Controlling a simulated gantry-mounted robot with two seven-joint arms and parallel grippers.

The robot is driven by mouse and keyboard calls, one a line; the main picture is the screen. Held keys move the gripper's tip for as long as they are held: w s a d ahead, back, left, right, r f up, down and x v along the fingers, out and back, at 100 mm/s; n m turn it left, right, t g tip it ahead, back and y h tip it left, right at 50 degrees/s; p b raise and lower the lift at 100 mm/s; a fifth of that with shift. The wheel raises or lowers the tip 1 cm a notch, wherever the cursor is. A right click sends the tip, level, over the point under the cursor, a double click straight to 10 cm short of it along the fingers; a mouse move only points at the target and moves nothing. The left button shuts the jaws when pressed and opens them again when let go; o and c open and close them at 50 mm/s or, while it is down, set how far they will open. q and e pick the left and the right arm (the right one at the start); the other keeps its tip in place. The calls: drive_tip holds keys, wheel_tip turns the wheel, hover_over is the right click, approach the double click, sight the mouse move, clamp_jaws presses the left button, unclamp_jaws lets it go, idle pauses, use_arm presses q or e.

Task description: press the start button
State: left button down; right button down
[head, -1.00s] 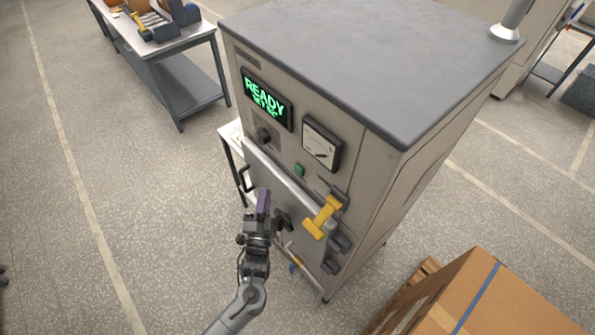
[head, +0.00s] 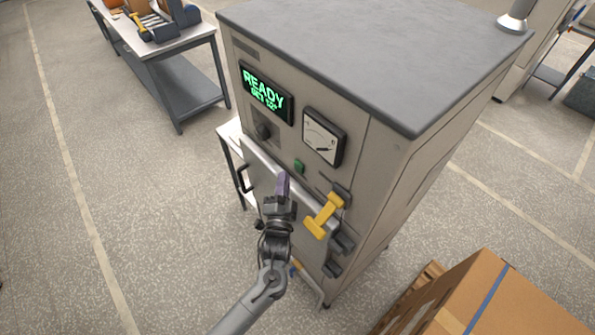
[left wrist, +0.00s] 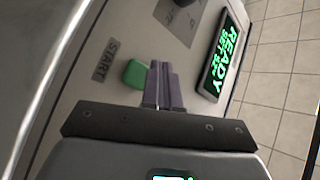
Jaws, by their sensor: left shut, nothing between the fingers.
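The green start button (head: 299,167) is on the front panel of the grey cabinet (head: 370,125), below the dial gauge. In the left wrist view the green button (left wrist: 135,73) sits beside a plate marked START (left wrist: 106,59). My left gripper (head: 283,182) is shut and empty, its purple fingers pointing up at the panel just below and left of the button. In the left wrist view the fingertips (left wrist: 160,70) appear right next to the button's right side; I cannot tell whether they touch it. My right gripper is not in view.
A display reading READY (head: 265,92), a dark knob (head: 263,131) and a gauge (head: 323,136) share the panel. A yellow handle (head: 323,215) sticks out right of my gripper. A cardboard box (head: 480,295) stands at the lower right. Open floor lies at left.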

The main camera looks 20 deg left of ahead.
sight(299, 167)
use_arm(q)
drive_tip(key=shift+w+d, duration=0.45)
drive_tip(key=shift+w, duration=0.2)
idle(0.4)
idle(0.9)
drive_tip(key=shift+b, duration=0.3)
drive_tip(key=shift+w+d, duration=0.25)
drive_tip(key=shift+w, duration=0.1)
